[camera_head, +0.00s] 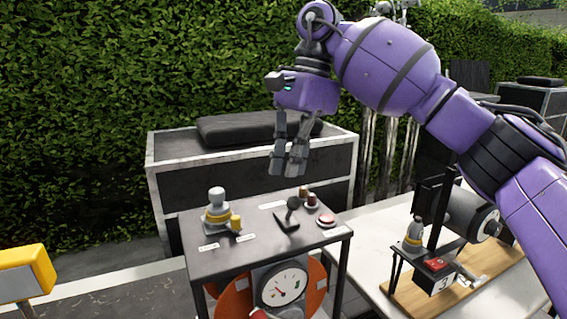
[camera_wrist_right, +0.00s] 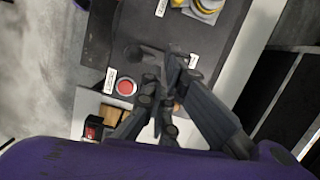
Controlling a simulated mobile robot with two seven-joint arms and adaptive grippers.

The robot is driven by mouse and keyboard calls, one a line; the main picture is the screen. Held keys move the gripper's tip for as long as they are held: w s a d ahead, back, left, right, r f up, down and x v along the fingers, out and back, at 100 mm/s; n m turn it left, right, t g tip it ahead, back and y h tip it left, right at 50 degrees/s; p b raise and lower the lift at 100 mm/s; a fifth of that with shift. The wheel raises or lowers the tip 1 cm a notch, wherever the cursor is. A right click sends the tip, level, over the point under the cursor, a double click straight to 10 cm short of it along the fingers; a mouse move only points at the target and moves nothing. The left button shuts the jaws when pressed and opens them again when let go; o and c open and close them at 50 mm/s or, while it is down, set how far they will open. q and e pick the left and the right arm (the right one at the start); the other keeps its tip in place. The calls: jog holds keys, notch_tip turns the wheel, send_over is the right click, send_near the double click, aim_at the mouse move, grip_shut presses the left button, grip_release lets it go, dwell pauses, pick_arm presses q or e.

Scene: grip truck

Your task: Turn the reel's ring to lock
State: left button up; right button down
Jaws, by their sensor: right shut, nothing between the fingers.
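My right gripper (camera_head: 287,168) is shut and empty, fingers pointing down above the black-topped cart (camera_head: 255,256). It also shows in the right wrist view (camera_wrist_right: 166,72). On the cart's left side stands a grey knob with a yellow ring (camera_head: 216,212); the ring shows partly at the top edge of the wrist view (camera_wrist_right: 205,8). My gripper is up and to the right of it, apart from it. An orange reel-like disc (camera_head: 235,300) shows below the cart top, partly hidden by a gauge. I cannot tell which ring belongs to the reel. My left gripper is out of view.
The cart top also holds a black lever (camera_head: 292,210), a red button (camera_head: 326,220) and a small yellow piece (camera_head: 236,224). The gauge (camera_head: 283,286) faces front. A board with a motor-like device (camera_head: 465,214) stands right. A black case (camera_head: 258,170) stands behind. A yellow block (camera_head: 28,268) is left.

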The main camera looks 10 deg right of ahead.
aim_at(279, 217)
jog(key=p+x, duration=0.1)
jog(key=x, duration=0.6)
jog(key=shift+w+f, duration=0.15)
jog(key=shift+f, duration=0.15)
jog(key=a, duration=0.1)
jog(key=s+a, duration=0.1)
jog(key=a+p, duration=0.1)
jog(key=shift+s+r, duration=0.15)
jog(key=shift+s, duration=0.15)
jog(key=shift+s+a, duration=0.1)
jog(key=shift+a, duration=0.3)
jog(key=shift+f, duration=0.2)
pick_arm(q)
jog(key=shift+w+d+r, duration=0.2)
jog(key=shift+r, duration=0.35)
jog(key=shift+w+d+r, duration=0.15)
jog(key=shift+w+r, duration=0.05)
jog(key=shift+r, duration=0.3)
